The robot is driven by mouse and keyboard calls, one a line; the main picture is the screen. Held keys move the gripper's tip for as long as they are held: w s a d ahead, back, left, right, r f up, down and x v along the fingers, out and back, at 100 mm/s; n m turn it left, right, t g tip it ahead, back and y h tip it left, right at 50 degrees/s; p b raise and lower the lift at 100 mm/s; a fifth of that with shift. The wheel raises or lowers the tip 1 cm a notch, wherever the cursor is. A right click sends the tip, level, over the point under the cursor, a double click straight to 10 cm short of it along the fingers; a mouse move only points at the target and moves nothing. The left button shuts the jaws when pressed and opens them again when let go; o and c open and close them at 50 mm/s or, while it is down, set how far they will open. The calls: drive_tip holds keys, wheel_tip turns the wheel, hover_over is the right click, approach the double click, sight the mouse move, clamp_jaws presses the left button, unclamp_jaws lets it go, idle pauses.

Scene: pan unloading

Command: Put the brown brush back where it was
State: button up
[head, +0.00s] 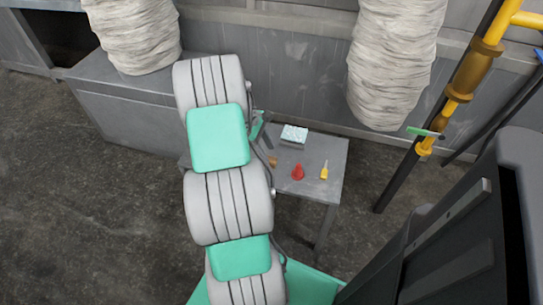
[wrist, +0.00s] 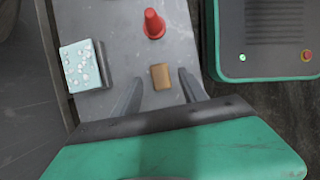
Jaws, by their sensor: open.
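The brown brush (wrist: 161,76) is a small brown block on the grey table (wrist: 112,22). In the head view the brush (head: 273,161) shows near the table's left side, close to my arm. My gripper (wrist: 160,80) is open, and its two dark fingers show on either side of the brush in the wrist view, with gaps on both sides. I cannot tell how far the fingers are above the table. In the head view my arm hides part of the table's left end, and the gripper is mostly hidden.
A red cone-shaped thing (wrist: 154,24) stands beyond the brush. A light blue, white-spotted sponge-like block (wrist: 82,65) lies to the left in the wrist view. A yellow bottle-like thing (head: 324,171) stands at the table's right in the head view. White wrapped columns hang above.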

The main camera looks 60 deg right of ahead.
drive_tip(key=p+v, duration=0.2)
drive_tip(key=v, duration=0.5)
drive_tip(key=w+a+r+t, duration=0.1)
drive_tip(key=w+a+r, duration=0.25)
drive_tip(key=a, duration=0.35)
drive_tip(key=w+a+r+t+h, duration=0.1)
drive_tip(key=w+a+r+t, duration=0.1)
drive_tip(key=w+a, duration=0.35)
drive_tip(key=w+a+r+t, duration=0.1)
drive_tip(key=w+a+r, duration=0.2)
drive_tip(key=a, duration=0.4)
drive_tip(key=s+a+r+m+t+y, duration=0.1)
drive_tip(key=s+a, duration=0.1)
drive_tip(key=a, duration=0.9)
drive_tip(key=s+a+r+t, duration=0.1)
drive_tip(key=s+a+t, duration=0.1)
drive_tip(key=a, duration=0.9)
drive_tip(key=shift+s+a+m+y, duration=0.15)
drive_tip(key=shift+a+m+y, duration=0.2)
drive_tip(key=shift+m+y, duration=0.05)
